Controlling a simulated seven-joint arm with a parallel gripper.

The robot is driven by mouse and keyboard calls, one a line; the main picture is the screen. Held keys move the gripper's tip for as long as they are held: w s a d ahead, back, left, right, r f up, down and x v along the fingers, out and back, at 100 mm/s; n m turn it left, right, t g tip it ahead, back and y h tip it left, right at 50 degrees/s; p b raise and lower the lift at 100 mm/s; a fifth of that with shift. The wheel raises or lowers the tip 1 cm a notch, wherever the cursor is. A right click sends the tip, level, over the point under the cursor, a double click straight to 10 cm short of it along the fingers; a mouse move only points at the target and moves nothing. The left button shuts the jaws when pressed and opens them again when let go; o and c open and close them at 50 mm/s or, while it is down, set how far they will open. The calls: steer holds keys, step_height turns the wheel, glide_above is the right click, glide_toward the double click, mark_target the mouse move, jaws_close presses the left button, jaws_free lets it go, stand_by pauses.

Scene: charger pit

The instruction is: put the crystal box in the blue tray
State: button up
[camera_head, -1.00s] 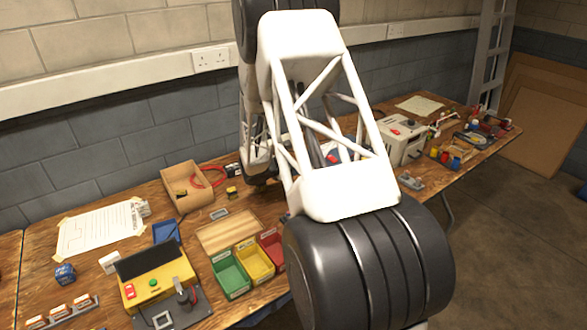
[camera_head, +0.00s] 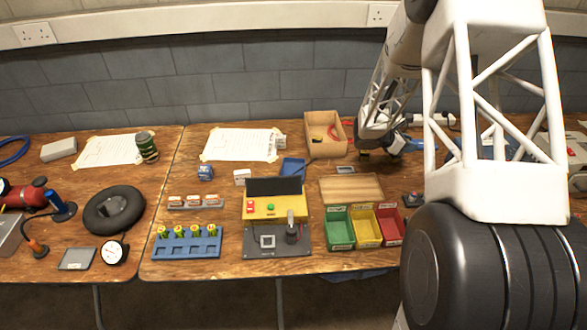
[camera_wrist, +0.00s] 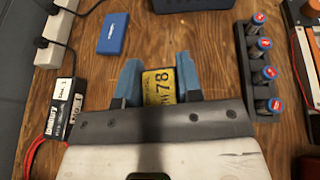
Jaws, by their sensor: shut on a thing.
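A small box with a yellow face marked "78" (camera_wrist: 160,88), which I take for the crystal box, is between the two blue fingers of my gripper (camera_wrist: 157,72) in the wrist view. The gripper is shut on it. In the head view the gripper is low over the bench, right of the cardboard box, with a bit of yellow (camera_head: 364,154) under it. I cannot tell whether the box is lifted. The small blue tray (camera_head: 292,167) lies behind the yellow-and-black test station, left of the gripper, and looks empty.
The open cardboard box (camera_head: 340,151) and its red cable stand between gripper and tray. Green, yellow and red bins (camera_head: 340,232) stand in front.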

steer(key=w+a+r+n+t, duration=0.1)
steer(key=w+a, duration=0.1)
steer(key=a, duration=0.7)
steer(key=w+a+n+t, duration=0.1)
steer(key=w+a, duration=0.1)
steer(key=a, duration=0.6)
steer(key=r+n+t+y, duration=0.1)
steer(key=t, duration=0.1)
glide_above(304, 160)
steer(key=s, duration=0.4)
steer(key=shift+s+a+r, duration=0.15)
steer(key=shift+s+a, duration=0.05)
steer(key=shift+a, duration=0.1)
steer(key=shift+f, duration=3.15)
steer(key=shift+f, duration=1.85)
steer(key=shift+f, duration=0.15)
steer(key=o, duration=0.9)
